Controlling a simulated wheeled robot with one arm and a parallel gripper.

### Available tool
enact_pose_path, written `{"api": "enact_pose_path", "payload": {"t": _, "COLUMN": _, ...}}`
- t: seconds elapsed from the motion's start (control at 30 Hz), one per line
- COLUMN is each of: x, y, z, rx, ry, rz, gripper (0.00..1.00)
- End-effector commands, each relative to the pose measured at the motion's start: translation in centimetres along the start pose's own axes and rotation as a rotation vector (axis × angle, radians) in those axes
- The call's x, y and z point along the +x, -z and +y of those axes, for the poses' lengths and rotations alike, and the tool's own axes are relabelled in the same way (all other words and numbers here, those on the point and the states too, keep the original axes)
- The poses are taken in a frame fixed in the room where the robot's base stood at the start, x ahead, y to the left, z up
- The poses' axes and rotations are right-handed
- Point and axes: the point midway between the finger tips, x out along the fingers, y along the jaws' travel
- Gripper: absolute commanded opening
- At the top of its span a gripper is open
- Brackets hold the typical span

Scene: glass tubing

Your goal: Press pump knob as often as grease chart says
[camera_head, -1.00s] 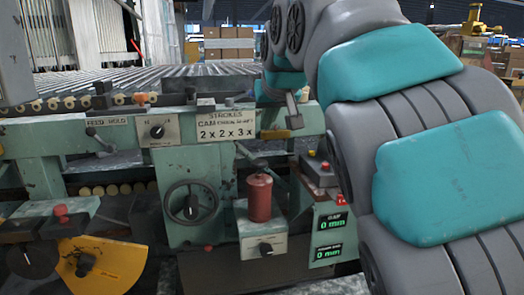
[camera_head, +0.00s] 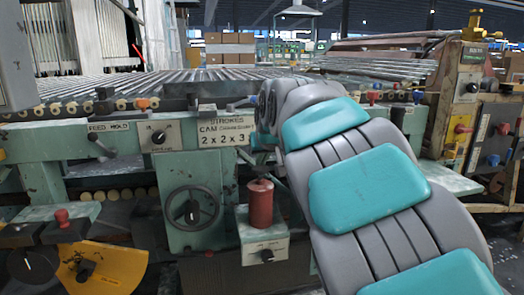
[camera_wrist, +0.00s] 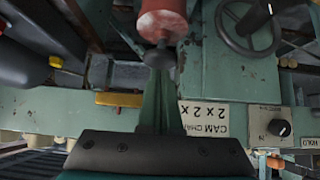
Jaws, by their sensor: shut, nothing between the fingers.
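The grease chart (camera_head: 224,132) is a white plate headed STROKES, with CAM first and 2 x, 2 x, 3 below; its right edge is covered by my arm. It shows upside down in the wrist view (camera_wrist: 203,118). A red cylinder (camera_head: 261,205) with a small knob on top (camera_head: 262,179) stands on a pale green box. In the wrist view the red cylinder (camera_wrist: 162,20) is at the top, its knob just below it. My gripper (camera_wrist: 160,62) is shut and empty, its tip close to the knob; I cannot tell whether they touch.
A black dial (camera_head: 267,255) is on the box front. A handwheel (camera_head: 192,208) is to its left, and a FEED HOLD lever (camera_head: 100,142) further left. A yellow guard (camera_head: 100,268) is at lower left. A rack with valves (camera_head: 465,115) stands at right.

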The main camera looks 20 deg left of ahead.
Motion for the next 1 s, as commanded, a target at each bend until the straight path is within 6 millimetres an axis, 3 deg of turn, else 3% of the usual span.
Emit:
{"api": "enact_pose_path", "payload": {"t": 0.47, "x": 0.4, "y": -0.4, "z": 0.0, "rx": 0.000, "ry": 0.000, "rz": -0.001, "gripper": 0.00}}
{"api": "enact_pose_path", "payload": {"t": 0.7, "x": 2.0, "y": -2.1, "z": -0.1, "rx": -0.001, "ry": 0.002, "rz": -0.003, "gripper": 0.00}}
{"api": "enact_pose_path", "payload": {"t": 1.0, "x": 2.0, "y": -2.1, "z": 0.0, "rx": -0.001, "ry": 0.001, "rz": -0.006, "gripper": 0.00}}
